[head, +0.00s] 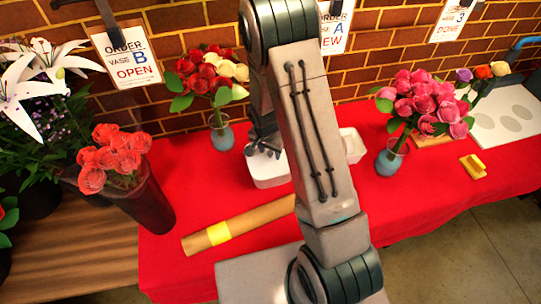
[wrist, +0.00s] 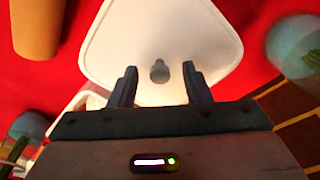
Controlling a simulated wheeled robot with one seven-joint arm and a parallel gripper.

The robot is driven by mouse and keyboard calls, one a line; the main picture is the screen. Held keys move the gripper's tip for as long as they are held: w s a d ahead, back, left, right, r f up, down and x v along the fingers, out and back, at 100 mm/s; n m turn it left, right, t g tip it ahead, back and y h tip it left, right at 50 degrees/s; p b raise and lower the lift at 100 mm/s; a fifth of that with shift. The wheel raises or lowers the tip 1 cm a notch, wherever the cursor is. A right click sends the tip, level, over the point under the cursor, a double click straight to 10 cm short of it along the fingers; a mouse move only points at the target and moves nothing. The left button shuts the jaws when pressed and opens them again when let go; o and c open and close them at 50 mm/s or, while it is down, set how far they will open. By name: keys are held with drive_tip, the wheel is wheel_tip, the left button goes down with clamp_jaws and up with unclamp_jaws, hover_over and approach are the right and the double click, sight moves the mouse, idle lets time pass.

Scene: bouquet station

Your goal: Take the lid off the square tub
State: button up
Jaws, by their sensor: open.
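The square tub (head: 270,177) is white and stands on the red cloth, partly behind my arm in the head view. Its white lid (wrist: 125,40) with rounded corners fills the upper middle of the wrist view. A small grey knob (wrist: 159,71) stands on the lid. My gripper (wrist: 160,68) is over the lid, its two dark fingers apart with the knob between them in the picture. I cannot tell whether the fingertips touch the knob or lid. In the head view my gripper (head: 264,150) is just above the tub.
Another white container (head: 352,146) stands right of the tub. A brown paper roll (head: 250,222) with a yellow band lies in front. Vases of flowers stand behind left (head: 222,134) and at right (head: 391,158). A dark bucket of coral roses (head: 148,206) is at left. A brick wall is behind.

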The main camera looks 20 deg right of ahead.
clamp_jaws()
drive_tip(key=shift+r, duration=0.1)
